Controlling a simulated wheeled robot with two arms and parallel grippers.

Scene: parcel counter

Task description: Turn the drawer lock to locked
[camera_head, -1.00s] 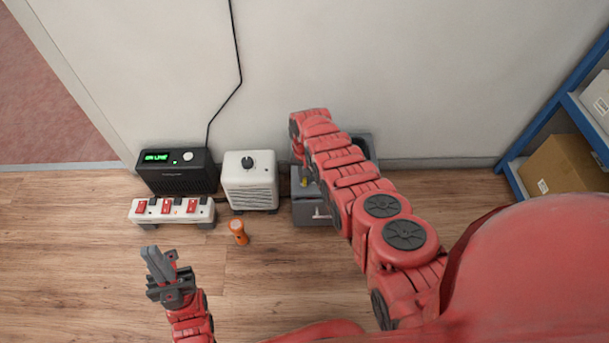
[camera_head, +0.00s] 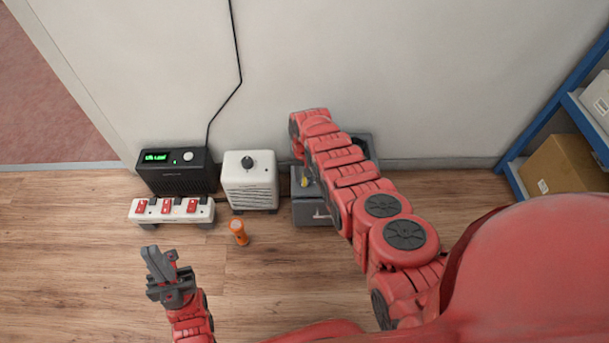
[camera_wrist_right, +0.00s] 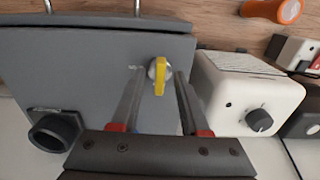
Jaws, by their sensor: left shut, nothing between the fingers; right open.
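The grey drawer unit (camera_head: 312,213) stands against the wall, partly hidden by my right arm. Its yellow lock key (camera_head: 305,181) shows as a small spot beside that arm. In the right wrist view, the yellow key (camera_wrist_right: 159,78) sits on a round silver lock on the grey top (camera_wrist_right: 80,80), its long side running roughly up and down the picture. My right gripper (camera_wrist_right: 158,84) is open, with one finger on each side of the key and gaps visible. My left gripper (camera_head: 158,262) is shut and empty, over the floor at the lower left.
A white box with a black knob (camera_head: 249,192) stands left of the drawer unit. A black device with a green display (camera_head: 178,178) and a white strip with red switches (camera_head: 150,216) are further left. Blue shelving (camera_head: 545,125) is at right.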

